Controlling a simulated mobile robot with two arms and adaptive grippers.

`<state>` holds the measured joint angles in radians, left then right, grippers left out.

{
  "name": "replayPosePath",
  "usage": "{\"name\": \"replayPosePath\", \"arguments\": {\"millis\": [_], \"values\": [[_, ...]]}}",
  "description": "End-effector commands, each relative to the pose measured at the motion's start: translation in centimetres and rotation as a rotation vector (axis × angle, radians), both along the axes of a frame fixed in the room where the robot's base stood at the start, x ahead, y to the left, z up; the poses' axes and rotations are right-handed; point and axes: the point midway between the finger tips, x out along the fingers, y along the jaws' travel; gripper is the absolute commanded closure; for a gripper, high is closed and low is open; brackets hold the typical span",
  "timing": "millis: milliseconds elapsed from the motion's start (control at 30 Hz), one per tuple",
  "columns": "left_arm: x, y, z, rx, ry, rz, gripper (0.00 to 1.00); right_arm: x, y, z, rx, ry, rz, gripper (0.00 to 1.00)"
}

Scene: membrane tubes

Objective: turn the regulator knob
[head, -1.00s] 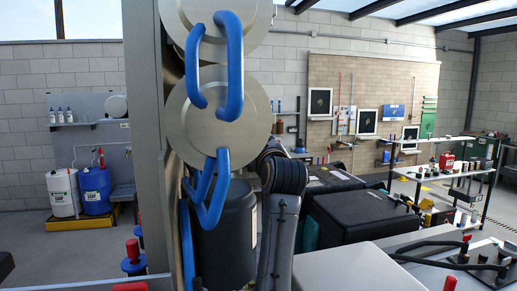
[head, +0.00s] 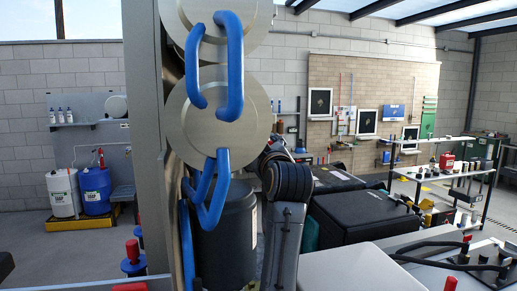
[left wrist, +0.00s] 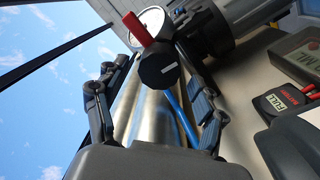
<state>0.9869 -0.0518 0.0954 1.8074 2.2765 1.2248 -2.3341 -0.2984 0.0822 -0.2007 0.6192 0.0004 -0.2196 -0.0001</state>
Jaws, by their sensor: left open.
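The regulator knob (left wrist: 158,68) is black with a short white mark on its face, in the upper middle of the left wrist view. A red part (left wrist: 136,28) sticks out beside it, and a white-faced round gauge (left wrist: 152,18) is partly hidden behind them. My left gripper (left wrist: 154,58) is open, with one finger on each side of the knob in the picture. I cannot tell whether either finger touches it. I cannot make out the knob or the left gripper in the head view. My right gripper is in neither view.
Metal discs (head: 218,112) with blue handles (head: 230,65) fill the middle of the head view, beside a tall grey post (head: 145,130). A black case (head: 365,215) lies to the right. The wrist view shows a metal cylinder (left wrist: 155,118) below the knob.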

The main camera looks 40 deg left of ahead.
Motion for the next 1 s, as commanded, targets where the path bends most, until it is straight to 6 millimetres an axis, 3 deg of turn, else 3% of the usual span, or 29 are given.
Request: {"name": "replayPosePath", "arguments": {"millis": [200,433,1000], "values": [[-3.3,-3.6,-0.2,-0.001,-0.002,-0.002,0.3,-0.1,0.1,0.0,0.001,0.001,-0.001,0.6],[-5.8,-6.3,-0.2,0.0,-0.001,-0.001,0.3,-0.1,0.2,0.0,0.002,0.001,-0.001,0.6],[-6.6,-7.0,-0.3,0.001,-0.003,0.003,0.3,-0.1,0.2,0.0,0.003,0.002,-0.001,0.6]]}}
